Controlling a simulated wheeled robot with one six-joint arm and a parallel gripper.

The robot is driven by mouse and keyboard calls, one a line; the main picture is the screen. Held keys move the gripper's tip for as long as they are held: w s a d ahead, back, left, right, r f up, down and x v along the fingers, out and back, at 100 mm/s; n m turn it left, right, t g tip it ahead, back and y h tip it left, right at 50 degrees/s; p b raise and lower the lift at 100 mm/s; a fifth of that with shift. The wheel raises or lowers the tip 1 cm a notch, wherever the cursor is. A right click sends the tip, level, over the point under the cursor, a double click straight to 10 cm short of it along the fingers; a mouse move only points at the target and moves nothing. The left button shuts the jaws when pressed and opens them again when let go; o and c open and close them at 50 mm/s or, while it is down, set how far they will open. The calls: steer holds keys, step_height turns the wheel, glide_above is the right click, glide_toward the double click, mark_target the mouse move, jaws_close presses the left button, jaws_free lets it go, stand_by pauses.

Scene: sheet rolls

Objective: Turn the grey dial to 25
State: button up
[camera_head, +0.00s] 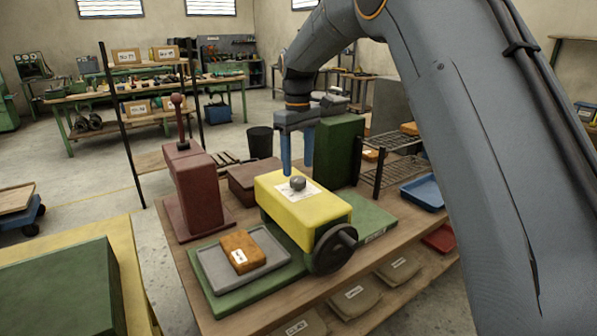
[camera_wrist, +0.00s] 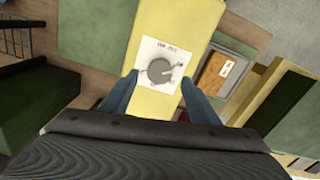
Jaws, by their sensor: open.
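The grey dial (camera_head: 297,183) is a round knob on a white scale card on top of the yellow machine housing (camera_head: 275,200). In the wrist view the dial (camera_wrist: 160,71) sits near the middle of the card (camera_wrist: 150,50), with a dark pointer toward the right. The scale numbers are too small to read. My gripper (camera_head: 297,172) hangs over the yellow housing, just above and behind the dial, with its two blue fingers pointing down.
A black handwheel (camera_head: 333,249) is on the housing's front end. A grey tray (camera_head: 212,272) with an orange block (camera_head: 241,251) lies at the left. A dark red lever machine (camera_head: 190,190) stands behind left. A tall green block (camera_head: 338,150) and wire rack (camera_head: 388,158) stand at the right.

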mark_target(298, 178)
steer(key=shift+f+p, duration=0.45)
steer(key=shift+f, duration=1.5)
steer(key=c, duration=1)
steer(key=shift+c, duration=0.2)
